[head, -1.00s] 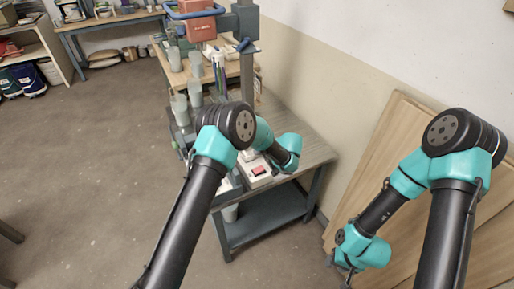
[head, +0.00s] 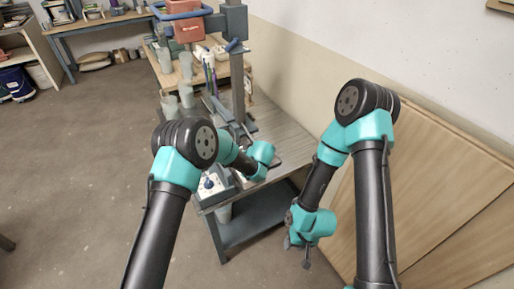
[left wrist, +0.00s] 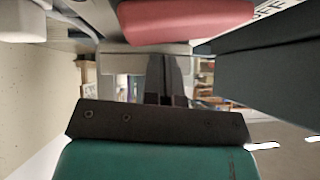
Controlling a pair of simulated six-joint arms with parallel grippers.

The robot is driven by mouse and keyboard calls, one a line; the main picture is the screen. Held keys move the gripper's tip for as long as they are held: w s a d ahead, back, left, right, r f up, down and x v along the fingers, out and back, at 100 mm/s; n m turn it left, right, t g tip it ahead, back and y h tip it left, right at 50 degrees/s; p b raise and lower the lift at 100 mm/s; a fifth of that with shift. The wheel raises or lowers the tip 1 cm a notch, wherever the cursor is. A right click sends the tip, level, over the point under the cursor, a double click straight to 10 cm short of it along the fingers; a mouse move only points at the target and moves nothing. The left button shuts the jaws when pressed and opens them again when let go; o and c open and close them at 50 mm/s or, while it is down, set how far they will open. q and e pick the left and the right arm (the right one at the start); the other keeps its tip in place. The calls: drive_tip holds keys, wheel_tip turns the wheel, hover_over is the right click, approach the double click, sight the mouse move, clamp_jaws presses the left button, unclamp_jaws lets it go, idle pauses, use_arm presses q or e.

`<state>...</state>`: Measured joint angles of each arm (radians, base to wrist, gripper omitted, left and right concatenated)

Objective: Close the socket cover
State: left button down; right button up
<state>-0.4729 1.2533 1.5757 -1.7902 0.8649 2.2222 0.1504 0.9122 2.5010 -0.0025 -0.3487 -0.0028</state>
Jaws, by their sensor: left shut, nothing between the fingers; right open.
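A white box (head: 211,186) with a dark blue knob-like part sits at the near left corner of the workbench, beside my left forearm. I cannot make out which part is the socket cover. In the left wrist view, a red rounded part (left wrist: 185,20) lies close at the top, beside a label ending in "FF". A dark grey flat panel (left wrist: 275,50) fills the right side. My left gripper (left wrist: 166,66) is shut and empty, pointing toward a pale grey block (left wrist: 115,62); the contact is unclear. My right gripper (head: 297,253) is open and empty, low beside the bench.
The bench top (head: 285,135) carries a grey upright stand (head: 238,85). An orange-red block (head: 188,30) is up on it. Grey cups (head: 186,95) stand along the left side. Wooden boards (head: 420,200) lean on the wall at right. The floor at left is open.

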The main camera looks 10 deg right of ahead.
idle(0.5)
use_arm(q)
drive_tip(key=shift+r, duration=0.8)
drive_tip(key=v, duration=1)
drive_tip(key=shift+s+a, duration=0.2)
drive_tip(key=shift+a, duration=0.2)
